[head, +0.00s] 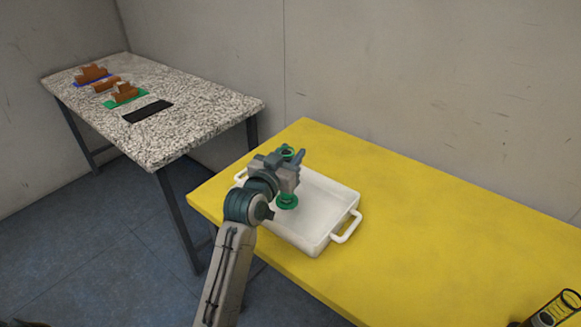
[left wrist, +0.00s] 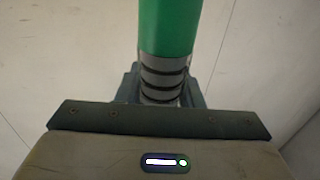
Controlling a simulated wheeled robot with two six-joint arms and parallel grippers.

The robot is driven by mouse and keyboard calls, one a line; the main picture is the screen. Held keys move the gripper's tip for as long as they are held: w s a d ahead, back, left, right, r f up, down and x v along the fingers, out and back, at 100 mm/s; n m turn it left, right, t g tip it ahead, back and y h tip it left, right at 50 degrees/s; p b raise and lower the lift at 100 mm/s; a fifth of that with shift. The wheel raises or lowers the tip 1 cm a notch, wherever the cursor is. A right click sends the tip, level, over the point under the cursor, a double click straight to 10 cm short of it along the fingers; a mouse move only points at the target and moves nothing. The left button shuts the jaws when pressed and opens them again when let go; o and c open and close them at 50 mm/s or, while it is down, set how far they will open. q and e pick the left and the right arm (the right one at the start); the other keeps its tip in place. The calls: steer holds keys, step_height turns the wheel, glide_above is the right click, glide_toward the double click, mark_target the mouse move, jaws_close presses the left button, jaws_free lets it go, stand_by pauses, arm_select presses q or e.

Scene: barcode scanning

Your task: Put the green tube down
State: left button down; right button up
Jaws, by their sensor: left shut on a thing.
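The green tube (head: 287,202) is held upright by my left gripper (head: 289,178), which is shut around its middle. In the head view its green upper end shows above the gripper and its wider green lower end below, over the white tray (head: 335,233). I cannot tell whether its lower end touches the tray floor. In the left wrist view the green tube (left wrist: 167,28) rises between the fingers, with a grey, dark-ringed section below the green part.
The tray, with side handles, sits on a yellow table (head: 430,220) with clear room to its right. A speckled table (head: 195,115) behind left bears brown blocks (head: 93,73) and a black mat (head: 148,111).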

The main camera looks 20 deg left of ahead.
arm_select(q)
step_height(320, 180, down, 4)
steer(key=shift+r, duration=0.2)
steer(key=c, duration=1)
jaws_free()
steer(key=s+a+b, duration=0.1)
steer(key=s, duration=1.1)
steer(key=shift+a, duration=0.4)
arm_select(e)
steer(key=w+r, duration=0.2)
steer(key=w, duration=0.4)
steer(key=shift+w+d+r+t, duration=0.2)
steer(key=shift+d+r+t, duration=0.05)
steer(key=shift+t, duration=0.05)
arm_select(q)
steer(key=shift+r, duration=0.1)
